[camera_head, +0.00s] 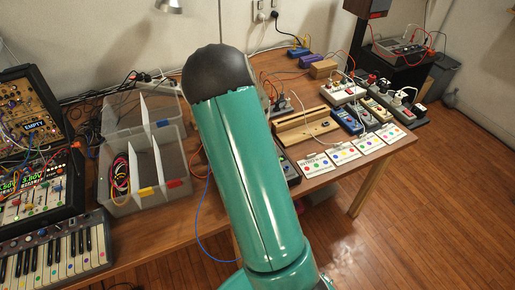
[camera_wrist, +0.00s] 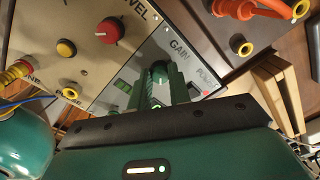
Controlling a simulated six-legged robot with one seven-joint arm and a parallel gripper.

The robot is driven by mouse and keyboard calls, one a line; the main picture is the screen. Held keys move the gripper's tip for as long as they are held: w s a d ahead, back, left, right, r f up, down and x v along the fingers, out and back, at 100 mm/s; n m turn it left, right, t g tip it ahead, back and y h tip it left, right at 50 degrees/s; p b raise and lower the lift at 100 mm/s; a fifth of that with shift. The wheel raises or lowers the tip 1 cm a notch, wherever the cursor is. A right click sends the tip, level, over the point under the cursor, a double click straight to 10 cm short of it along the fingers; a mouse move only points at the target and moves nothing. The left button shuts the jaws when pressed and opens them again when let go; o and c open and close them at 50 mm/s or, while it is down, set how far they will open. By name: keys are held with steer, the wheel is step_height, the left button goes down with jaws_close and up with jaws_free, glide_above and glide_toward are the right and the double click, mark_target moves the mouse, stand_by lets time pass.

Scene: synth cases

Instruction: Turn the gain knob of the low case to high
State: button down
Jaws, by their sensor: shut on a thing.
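In the wrist view, my gripper (camera_wrist: 160,80) reaches down with its two green fingers closed on the sides of a dark knob (camera_wrist: 160,68) under the label GAIN. Small green lights show beside my left finger, and a red light shows to the right. The knob's pointer and its scale are mostly hidden by my fingers. In the head view my own arm covers the gripper and the knob; only a dark edge of a case (camera_head: 291,172) shows beside it.
A red knob (camera_wrist: 110,31) stands on the beige panel close by at the left, with yellow sockets. Orange plugs (camera_wrist: 250,9) are at the upper right. A clear divided bin (camera_head: 145,182) and a keyboard (camera_head: 55,250) stand left of my arm; cards (camera_head: 342,153) lie right.

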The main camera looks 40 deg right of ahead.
stand_by(0.4)
steer(key=c, duration=1.3)
jaws_free()
step_height(320, 180, up, 14)
steer(key=shift+s+a, duration=0.15)
steer(key=shift+s+f, duration=0.1)
steer(key=shift+s, duration=0.05)
